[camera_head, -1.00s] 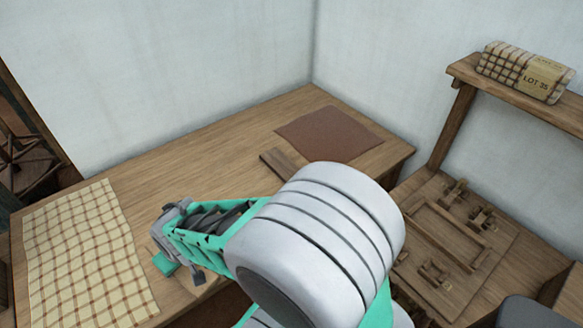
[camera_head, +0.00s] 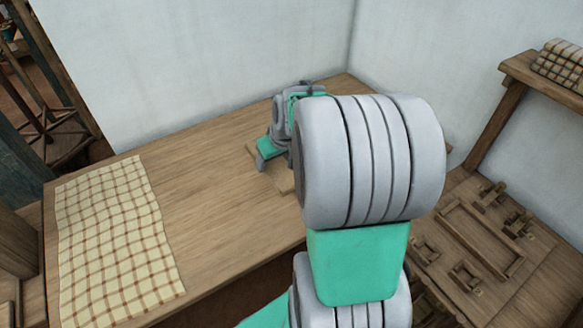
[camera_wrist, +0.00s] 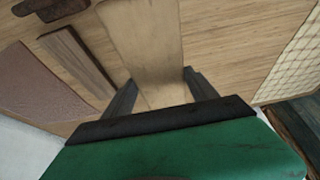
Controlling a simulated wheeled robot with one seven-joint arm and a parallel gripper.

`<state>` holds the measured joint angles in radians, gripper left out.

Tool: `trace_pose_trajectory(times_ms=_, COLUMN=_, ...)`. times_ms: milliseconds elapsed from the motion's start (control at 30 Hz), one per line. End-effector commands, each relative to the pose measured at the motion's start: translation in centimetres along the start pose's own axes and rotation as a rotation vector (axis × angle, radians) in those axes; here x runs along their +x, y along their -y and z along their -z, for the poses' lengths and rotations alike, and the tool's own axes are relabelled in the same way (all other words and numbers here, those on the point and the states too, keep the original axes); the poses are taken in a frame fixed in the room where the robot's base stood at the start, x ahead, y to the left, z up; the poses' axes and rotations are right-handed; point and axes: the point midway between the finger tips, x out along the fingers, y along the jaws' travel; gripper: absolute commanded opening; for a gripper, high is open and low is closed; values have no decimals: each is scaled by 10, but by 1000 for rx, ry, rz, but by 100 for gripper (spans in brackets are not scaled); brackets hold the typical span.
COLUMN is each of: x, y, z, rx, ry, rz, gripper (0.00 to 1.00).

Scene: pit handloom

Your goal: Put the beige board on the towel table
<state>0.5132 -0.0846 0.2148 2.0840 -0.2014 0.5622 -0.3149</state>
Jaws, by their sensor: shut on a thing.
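The beige board (camera_wrist: 145,40) lies between my two fingers in the wrist view and runs away toward the top of the frame. My gripper (camera_wrist: 160,95) is shut on it. In the head view my gripper (camera_head: 268,160) is over the far part of the towel table (camera_head: 215,190), and a light end of the board (camera_head: 287,183) shows beside it. My arm covers much of the board there. I cannot tell how far it is above the tabletop. The checked towel (camera_head: 115,240) lies flat on the table's left end.
The wrist view shows a brown sheet (camera_wrist: 35,85) and a dark wooden strip (camera_wrist: 77,62) on the table. Walls close the back. A shelf (camera_head: 545,80) and a lower bench with wooden fittings (camera_head: 480,235) stand at right. The table's middle is clear.

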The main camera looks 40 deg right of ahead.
Motion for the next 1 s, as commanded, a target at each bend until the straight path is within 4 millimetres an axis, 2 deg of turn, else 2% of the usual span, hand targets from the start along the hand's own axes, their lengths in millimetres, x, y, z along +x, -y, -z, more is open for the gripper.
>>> trace_pose_trajectory(times_ms=33, x=14, y=-14, z=0, rx=5, ry=2, rz=-1, gripper=18)
trace_pose_trajectory(times_ms=100, x=24, y=-33, z=5, rx=4, ry=0, rz=-1, gripper=18)
trace_pose_trajectory(times_ms=233, x=59, y=-53, z=1, rx=1, ry=1, rz=0, gripper=18)
trace_pose_trajectory(times_ms=467, x=80, y=-71, z=2, rx=-1, ry=-1, rz=0, gripper=18)
trace_pose_trajectory(times_ms=600, x=107, y=-73, z=-8, rx=-2, ry=0, rz=1, gripper=18)
trace_pose_trajectory(times_ms=1000, x=112, y=-73, z=-10, rx=-2, ry=-2, rz=0, gripper=18)
